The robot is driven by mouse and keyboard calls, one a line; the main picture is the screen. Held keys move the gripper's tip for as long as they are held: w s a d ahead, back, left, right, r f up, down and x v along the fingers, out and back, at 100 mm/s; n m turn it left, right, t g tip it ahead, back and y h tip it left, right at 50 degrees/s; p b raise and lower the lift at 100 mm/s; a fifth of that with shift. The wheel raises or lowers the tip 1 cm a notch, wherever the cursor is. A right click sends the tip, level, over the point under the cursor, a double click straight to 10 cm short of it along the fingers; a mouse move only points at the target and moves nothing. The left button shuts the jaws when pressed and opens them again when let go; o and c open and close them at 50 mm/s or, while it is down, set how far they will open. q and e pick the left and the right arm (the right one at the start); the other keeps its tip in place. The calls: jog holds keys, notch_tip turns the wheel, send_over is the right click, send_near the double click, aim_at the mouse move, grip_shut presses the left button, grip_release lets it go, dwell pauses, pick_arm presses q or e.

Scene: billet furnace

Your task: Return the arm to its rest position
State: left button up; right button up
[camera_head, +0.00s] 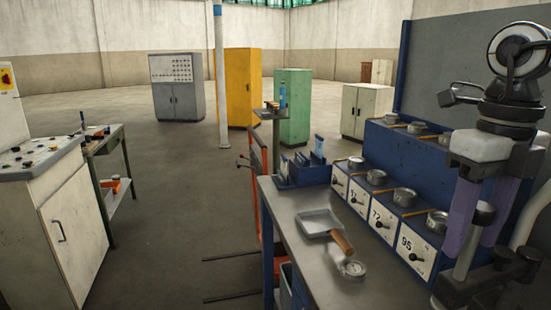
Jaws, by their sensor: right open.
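My right gripper (472,240) hangs down at the right edge of the head view, below a dark wrist with a pale body. Its two purple fingers are spread apart, and it is open. A small metal pan (485,213) shows between the fingers, but I cannot tell that they touch it. The gripper is in front of the right end of the blue rack (345,165) and hides part of it. My left gripper is not in view.
The grey workbench (290,205) holds a square scoop (318,222) with a wooden handle and a round metal tin (352,269). Several small pans sit on the rack's stepped blue shelves. A dark upright fixture (490,280) stands at the bottom right. Open floor (185,200) lies left.

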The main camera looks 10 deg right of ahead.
aim_at(483, 206)
notch_tip(483, 206, up, 5)
jog(key=shift+r+p, duration=0.1)
jog(key=shift+p, duration=1.05)
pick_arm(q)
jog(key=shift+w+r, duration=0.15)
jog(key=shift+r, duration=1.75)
pick_arm(e)
jog(key=shift+r, duration=0.65)
